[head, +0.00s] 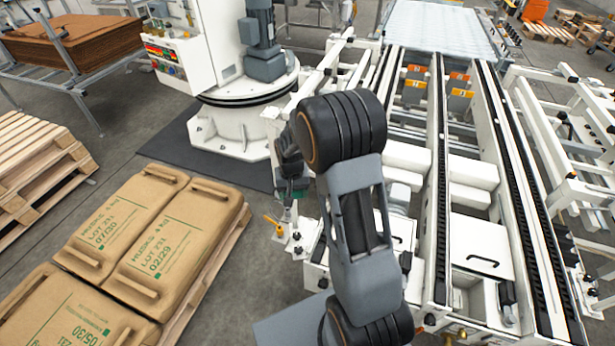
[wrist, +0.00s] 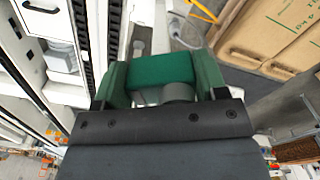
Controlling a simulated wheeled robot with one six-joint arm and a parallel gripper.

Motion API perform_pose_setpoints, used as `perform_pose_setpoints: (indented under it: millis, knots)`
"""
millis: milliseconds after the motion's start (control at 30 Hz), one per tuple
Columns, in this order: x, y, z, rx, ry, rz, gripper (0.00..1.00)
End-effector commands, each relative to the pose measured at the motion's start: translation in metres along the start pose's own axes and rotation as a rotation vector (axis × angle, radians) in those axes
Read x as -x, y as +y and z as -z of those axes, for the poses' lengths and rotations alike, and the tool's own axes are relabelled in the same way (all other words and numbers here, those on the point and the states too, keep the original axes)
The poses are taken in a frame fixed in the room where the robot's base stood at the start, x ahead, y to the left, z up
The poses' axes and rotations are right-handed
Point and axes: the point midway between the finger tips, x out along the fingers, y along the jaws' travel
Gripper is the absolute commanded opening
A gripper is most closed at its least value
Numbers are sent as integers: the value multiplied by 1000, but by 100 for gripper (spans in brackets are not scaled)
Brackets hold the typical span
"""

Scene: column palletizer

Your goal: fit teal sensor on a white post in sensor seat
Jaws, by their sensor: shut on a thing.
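My gripper (wrist: 160,75) has dark green fingers and is shut on the teal sensor (wrist: 160,68), a block that spans the gap between them. A grey round part (wrist: 178,92) shows just below the block. In the head view my gripper (head: 291,186) is at the left edge of the white conveyor frame, partly behind my arm. The sensor cannot be made out there. A white post (head: 296,228) stands below my gripper, with small fittings around its foot. The sensor seat cannot be told apart in either view, and contact with the post is unclear.
A pallet of brown sacks (head: 150,240) lies at the left. The white conveyor (head: 440,190) with dark chains fills the right. A white machine on a round base (head: 240,110) stands behind.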

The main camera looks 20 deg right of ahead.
Motion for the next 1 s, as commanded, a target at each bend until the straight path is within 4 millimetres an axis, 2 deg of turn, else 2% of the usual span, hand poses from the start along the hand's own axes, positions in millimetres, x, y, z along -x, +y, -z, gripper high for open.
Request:
perform_pose_setpoints:
  millis: [33,200,400,667,1000]
  knots:
    - [-4,7,9,-61,5,1,5]
    - [1,32,34,-286,5,2,5]
    - [9,51,49,-452,1,1,5]
    - [8,57,52,-501,0,1,5]
    - [-15,56,52,-497,-1,1,5]
